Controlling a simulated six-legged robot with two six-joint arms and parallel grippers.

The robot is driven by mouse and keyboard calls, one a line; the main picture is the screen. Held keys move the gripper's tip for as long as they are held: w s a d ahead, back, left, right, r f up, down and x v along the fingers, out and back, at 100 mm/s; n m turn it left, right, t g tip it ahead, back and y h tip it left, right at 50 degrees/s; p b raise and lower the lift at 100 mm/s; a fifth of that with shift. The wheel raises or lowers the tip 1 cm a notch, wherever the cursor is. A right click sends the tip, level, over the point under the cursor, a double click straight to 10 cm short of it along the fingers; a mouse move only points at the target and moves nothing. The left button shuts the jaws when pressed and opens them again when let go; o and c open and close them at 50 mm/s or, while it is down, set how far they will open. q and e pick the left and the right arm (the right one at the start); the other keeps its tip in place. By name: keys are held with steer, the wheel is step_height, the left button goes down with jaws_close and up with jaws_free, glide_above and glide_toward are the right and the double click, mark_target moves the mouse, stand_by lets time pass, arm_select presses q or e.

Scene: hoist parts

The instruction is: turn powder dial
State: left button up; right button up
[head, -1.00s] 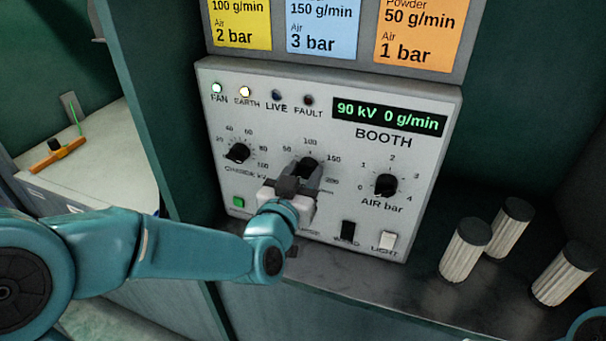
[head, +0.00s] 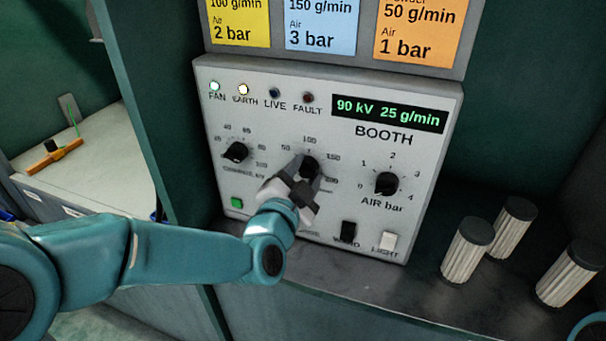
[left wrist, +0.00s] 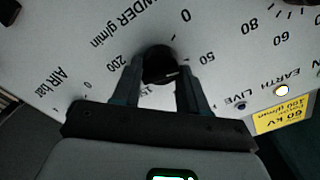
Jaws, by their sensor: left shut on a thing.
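The black powder dial (head: 308,165) is the middle knob on the white booth panel (head: 330,108), with marks from 0 to 200 around it. My left gripper (head: 304,178) is shut on the dial, and the wrist is tilted. In the left wrist view the dial (left wrist: 160,64) sits between the two fingers of the left gripper (left wrist: 158,80). The panel's display (head: 389,113) reads 90 kV and 25 g/min. Part of the powder scale is hidden behind the gripper. My right gripper is not in view.
The kV dial (head: 236,152) is left of the powder dial and the air dial (head: 386,184) right of it. A black switch (head: 348,231) and a light switch (head: 388,241) sit below. Ribbed cylinders with dark caps (head: 467,250) stand right on the ledge.

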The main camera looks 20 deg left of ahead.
arm_select(q)
steer(key=shift+m, duration=1.5)
steer(key=o, duration=1)
steer(key=s+b, duration=0.7)
steer(key=s, duration=0.9)
steer(key=shift+s+a+b, duration=0.15)
steer(key=shift+a+b, duration=0.05)
steer(key=shift+b, duration=0.1)
